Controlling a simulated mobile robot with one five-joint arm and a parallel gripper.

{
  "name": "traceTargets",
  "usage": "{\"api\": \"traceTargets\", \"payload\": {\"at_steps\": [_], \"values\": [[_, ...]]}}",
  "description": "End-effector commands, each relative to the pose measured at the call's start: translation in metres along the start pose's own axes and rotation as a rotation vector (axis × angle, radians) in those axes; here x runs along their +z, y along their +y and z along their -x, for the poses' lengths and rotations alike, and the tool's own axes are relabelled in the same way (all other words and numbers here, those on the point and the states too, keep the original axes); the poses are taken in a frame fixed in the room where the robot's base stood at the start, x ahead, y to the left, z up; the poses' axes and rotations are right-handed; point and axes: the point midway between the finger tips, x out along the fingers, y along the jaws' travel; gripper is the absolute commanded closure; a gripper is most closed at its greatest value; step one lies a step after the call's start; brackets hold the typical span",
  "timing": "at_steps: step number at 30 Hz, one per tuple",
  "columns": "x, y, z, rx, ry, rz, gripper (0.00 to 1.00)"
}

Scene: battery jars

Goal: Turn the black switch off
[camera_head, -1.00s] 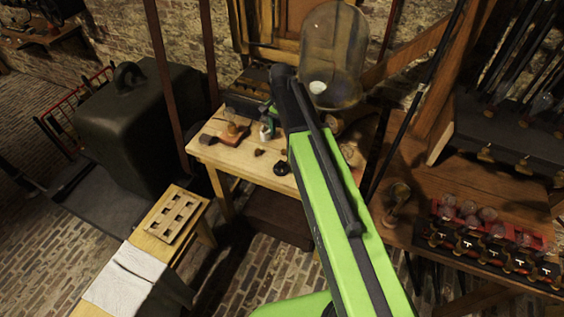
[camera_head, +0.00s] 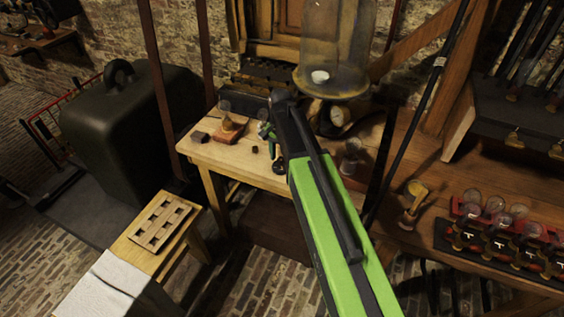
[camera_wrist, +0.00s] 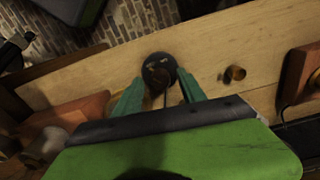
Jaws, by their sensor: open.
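The black switch, a small round dark piece (camera_wrist: 159,70), lies on the pale wooden table top between the tips of my gripper in the wrist view. In the head view a dark round piece (camera_head: 279,167) at the table's front edge, partly behind my arm, looks like the same switch. My gripper (camera_wrist: 160,92) has its two green fingers apart, one on each side of the switch's near part. Whether they touch it I cannot tell. The switch's lever position is not clear. In the head view my gripper (camera_head: 267,131) is mostly hidden by my arm.
The wooden table (camera_head: 210,152) also bears a reddish wooden block with a brass part (camera_head: 230,129) and a small brown knob (camera_wrist: 235,73). A glass bell jar (camera_head: 335,45) stands behind. A bench with glass jars (camera_head: 495,215) is at right, a dark case (camera_head: 130,130) at left.

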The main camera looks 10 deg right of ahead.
Motion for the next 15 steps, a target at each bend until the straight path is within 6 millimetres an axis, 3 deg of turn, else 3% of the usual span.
{"api": "traceTargets", "payload": {"at_steps": [4,15], "values": [[0.0001,0.0000,0.0016,0.000,0.000,0.000,0.52],[0.0001,0.0002,0.0015,0.001,0.000,0.000,1.00]]}}
